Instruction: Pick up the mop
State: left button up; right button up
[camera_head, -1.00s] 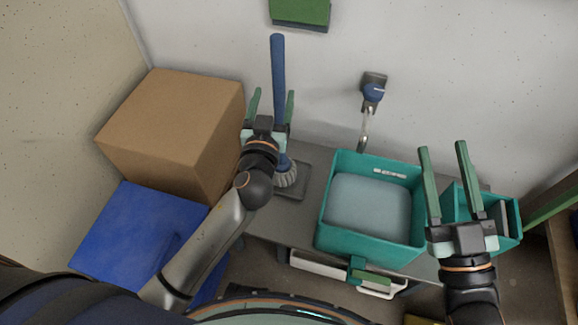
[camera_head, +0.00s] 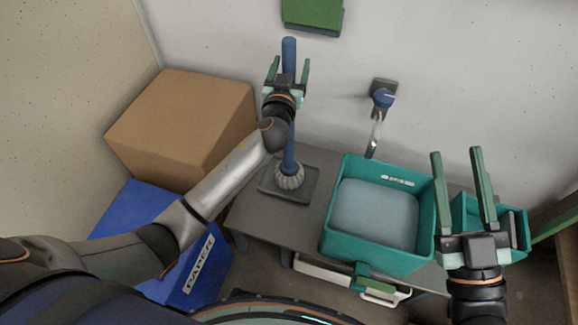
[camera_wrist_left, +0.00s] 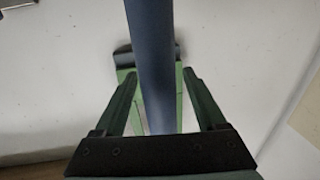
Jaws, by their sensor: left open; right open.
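The mop (camera_head: 290,151) stands upright on a grey square tray (camera_head: 305,188), with a long blue handle and a pale grey round head. Its handle (camera_wrist_left: 152,60) also runs down the middle of the left wrist view. My left gripper (camera_head: 288,66) is open high on the handle, with one finger on each side of it. In the left wrist view the fingers (camera_wrist_left: 158,80) show gaps on both sides of the handle.
A teal bucket (camera_head: 329,220) with grey-blue contents stands on the grey bench (camera_head: 262,223). A smaller teal container (camera_head: 512,212) is at its right. A cardboard box (camera_head: 165,120) and a blue box (camera_head: 212,285) are at the left. A blue wall fixture (camera_head: 382,97) and green panel (camera_head: 312,15) are behind.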

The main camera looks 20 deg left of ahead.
pick_arm(q)
jog(key=shift+w, duration=0.2)
grip_shut()
dwell(0.5)
jog(key=shift+r, duration=0.1)
